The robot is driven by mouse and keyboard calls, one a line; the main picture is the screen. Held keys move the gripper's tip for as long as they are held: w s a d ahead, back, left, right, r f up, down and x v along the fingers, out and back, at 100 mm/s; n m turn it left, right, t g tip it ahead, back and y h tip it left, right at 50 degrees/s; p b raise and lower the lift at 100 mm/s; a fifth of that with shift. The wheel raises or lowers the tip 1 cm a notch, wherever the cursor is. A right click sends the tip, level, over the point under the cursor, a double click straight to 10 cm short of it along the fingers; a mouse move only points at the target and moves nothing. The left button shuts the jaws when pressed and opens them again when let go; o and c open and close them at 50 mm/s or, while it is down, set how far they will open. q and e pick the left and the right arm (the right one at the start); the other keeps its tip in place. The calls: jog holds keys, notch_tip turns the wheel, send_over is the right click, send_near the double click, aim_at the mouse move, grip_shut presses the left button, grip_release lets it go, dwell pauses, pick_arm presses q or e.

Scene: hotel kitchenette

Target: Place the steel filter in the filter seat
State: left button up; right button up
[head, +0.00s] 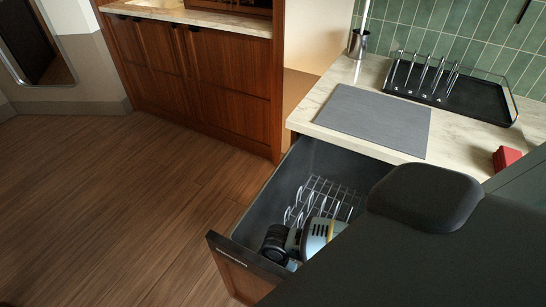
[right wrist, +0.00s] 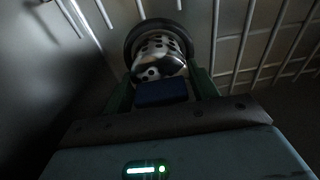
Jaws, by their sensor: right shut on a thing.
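The steel filter (right wrist: 158,48) is a shiny cylinder with dark round holes, seen in the right wrist view. My right gripper (right wrist: 160,78) is shut on it, with one finger on each side. A dark round ring (right wrist: 133,36) shows around the filter's far end; I cannot tell whether it is part of the filter or the filter seat. In the head view my right gripper (head: 292,241) is down inside the open drawer (head: 311,160), near its front, beside a black round part (head: 275,240). The filter seat is not clearly identifiable. My left gripper is not in view.
A wire rack (head: 330,190) with upright tines stands in the drawer behind my right gripper; its bars (right wrist: 245,45) run close by in the wrist view. The counter above holds a grey mat (head: 375,120), a black drying tray (head: 480,98), a steel cup (head: 358,43) and a red block (head: 507,158).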

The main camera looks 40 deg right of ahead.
jog(key=shift+f, duration=0.15)
jog(key=o, duration=0.9)
jog(key=shift+o, duration=0.5)
jog(key=shift+r, duration=0.4)
notch_tip(320, 180, up, 12)
jog(key=d+p, duration=0.1)
jog(key=p, duration=0.1)
jog(key=shift+w+d+f, duration=0.15)
jog(key=shift+w+f, duration=0.1)
